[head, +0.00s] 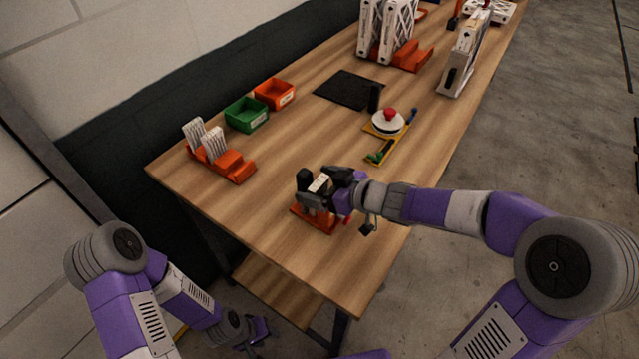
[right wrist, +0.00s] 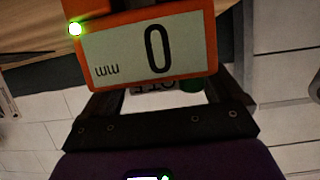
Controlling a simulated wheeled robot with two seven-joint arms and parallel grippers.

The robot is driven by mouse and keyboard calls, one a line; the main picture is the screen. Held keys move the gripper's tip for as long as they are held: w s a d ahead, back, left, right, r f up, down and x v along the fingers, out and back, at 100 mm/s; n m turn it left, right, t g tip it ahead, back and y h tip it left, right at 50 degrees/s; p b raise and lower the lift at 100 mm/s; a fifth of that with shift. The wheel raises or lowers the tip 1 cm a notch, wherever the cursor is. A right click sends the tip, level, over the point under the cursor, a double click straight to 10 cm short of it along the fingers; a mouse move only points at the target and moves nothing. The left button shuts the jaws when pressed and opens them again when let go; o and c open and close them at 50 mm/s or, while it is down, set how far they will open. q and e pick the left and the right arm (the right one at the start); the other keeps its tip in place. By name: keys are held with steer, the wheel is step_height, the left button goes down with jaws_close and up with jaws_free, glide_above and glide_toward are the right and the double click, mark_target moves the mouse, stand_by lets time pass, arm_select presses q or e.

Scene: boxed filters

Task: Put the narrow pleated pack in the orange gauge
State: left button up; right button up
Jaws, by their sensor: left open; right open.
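Two white pleated packs (head: 214,143) stand in an orange rack (head: 236,168) at the table's left end; I cannot tell which is narrower. The orange gauge (head: 318,219) sits near the front edge, partly hidden by my right gripper. In the right wrist view its display (right wrist: 150,50) reads 0 mm, with a lit green lamp (right wrist: 75,29). My right gripper (head: 319,184) is open above the gauge. A small pale block (head: 319,184) shows between its fingers, probably a pack's top; its lower part is hidden. My left gripper (head: 258,331) is open and empty, low beside the table.
Green (head: 246,115) and orange (head: 275,94) bins stand at the back edge. A black mat (head: 349,90) lies mid-table. Large white filters (head: 397,38) stand at the far end. Wood left of the gauge is clear.

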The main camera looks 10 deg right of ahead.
steer(key=shift+s+d+r+p, duration=0.1)
steer(key=shift+d+r+p, duration=0.1)
steer(key=shift+r+p, duration=0.2)
steer(key=p+v, duration=0.5)
steer(key=v, duration=0.6)
steer(key=shift+s+p, duration=0.3)
